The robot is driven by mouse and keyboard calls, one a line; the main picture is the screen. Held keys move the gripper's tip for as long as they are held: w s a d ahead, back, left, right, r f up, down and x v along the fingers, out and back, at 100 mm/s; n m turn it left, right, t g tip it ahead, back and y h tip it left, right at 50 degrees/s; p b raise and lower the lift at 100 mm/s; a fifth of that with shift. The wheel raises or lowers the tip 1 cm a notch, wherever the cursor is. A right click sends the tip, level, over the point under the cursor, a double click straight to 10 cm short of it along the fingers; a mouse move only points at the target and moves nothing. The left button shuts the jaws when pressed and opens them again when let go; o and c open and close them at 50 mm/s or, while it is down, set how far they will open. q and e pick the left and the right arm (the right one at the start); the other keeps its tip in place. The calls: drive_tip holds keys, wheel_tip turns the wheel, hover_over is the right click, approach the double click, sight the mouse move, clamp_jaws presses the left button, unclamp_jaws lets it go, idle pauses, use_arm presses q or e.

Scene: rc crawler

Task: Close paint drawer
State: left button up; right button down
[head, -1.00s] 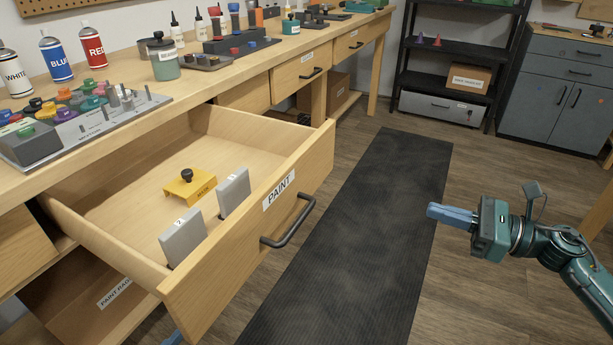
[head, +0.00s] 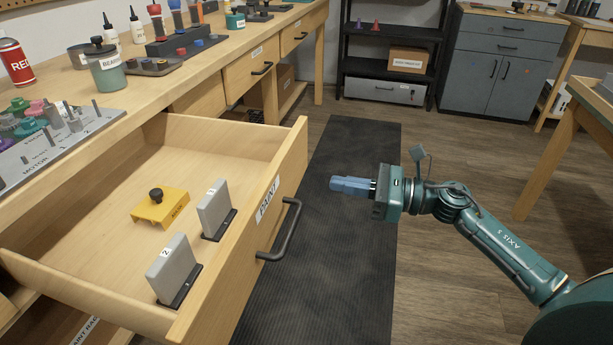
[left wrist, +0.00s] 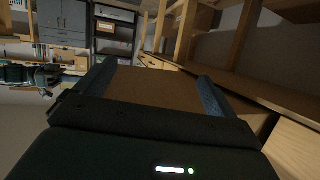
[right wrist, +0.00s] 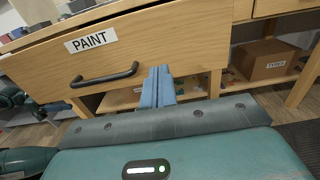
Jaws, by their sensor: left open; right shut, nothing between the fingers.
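The wooden paint drawer (head: 240,240) stands pulled out from the workbench at the left of the head view, with a PAINT label and a dark bar handle (head: 283,232) on its front. The drawer front (right wrist: 165,50) and handle also show in the right wrist view. My right gripper (head: 334,184) is shut and empty, to the right of the drawer front and apart from it. My left gripper (left wrist: 150,85) is out of the head view; in the left wrist view its fingers are spread wide with nothing held.
Inside the drawer are a yellow block with a black knob (head: 160,207) and two grey upright plates (head: 172,266). The benchtop (head: 150,85) holds bottles and a grey motor tray. A black floor mat (head: 345,150) lies clear beside the drawer.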

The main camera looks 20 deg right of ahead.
sight(291, 176)
drive_tip(key=x, duration=0.7)
drive_tip(key=shift+w+a, duration=0.15)
drive_tip(key=shift+a, duration=0.05)
use_arm(q)
drive_tip(key=shift+a+r, duration=0.1)
drive_tip(key=shift+r, duration=0.2)
